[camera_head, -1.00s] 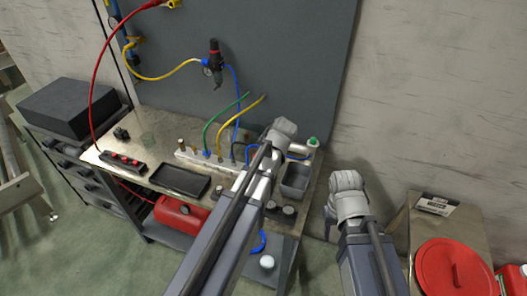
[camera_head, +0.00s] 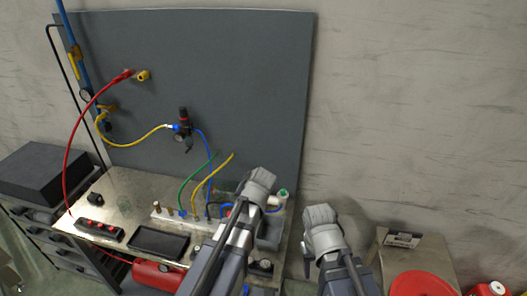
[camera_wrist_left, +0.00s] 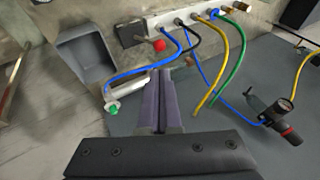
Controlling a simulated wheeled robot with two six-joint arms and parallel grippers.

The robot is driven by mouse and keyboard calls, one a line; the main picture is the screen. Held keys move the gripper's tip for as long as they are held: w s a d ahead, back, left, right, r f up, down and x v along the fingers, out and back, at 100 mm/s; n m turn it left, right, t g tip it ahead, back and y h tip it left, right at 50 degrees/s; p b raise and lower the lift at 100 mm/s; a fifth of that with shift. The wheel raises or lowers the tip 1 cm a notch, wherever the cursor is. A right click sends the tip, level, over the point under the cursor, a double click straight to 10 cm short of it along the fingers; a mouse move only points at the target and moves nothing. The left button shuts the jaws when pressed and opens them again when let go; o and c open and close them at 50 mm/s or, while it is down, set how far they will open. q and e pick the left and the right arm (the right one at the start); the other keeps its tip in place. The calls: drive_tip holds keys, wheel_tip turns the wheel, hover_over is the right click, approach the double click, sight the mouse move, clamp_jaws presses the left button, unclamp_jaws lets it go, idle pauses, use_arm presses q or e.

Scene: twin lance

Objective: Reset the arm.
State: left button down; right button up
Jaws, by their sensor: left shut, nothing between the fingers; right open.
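My left arm reaches in from the lower left in the head view, its grey wrist over the right part of the workbench (camera_head: 112,190). In the left wrist view my left gripper (camera_wrist_left: 160,98) has its two fingers together with nothing between them. It points toward the hoses and manifold, and I cannot tell whether it touches anything. My right gripper (camera_head: 307,264) shows as dark fingers below its grey wrist, right of the bench. It is open and empty, partly hidden by its own arm.
A manifold (camera_wrist_left: 185,20) carries blue, black, yellow and green hoses. A grey bin (camera_wrist_left: 88,58) and a white cylinder with a green end (camera_wrist_left: 128,90) are near the left fingers. A regulator (camera_head: 183,128) hangs on the panel (camera_head: 240,70). A red round lid (camera_head: 424,285) is at lower right.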

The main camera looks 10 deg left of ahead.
use_arm(q)
drive_tip(key=s+d+f+m+g+h+b, duration=0.2)
drive_tip(key=s+d+f+b, duration=1)
drive_tip(key=s, duration=0.6)
wheel_tip(320, 180, down, 4)
drive_tip(key=shift+d+r+m+g+h, duration=0.2)
drive_tip(key=shift+d+m+g+h, duration=0.1)
drive_tip(key=shift+d+g+h, duration=0.65)
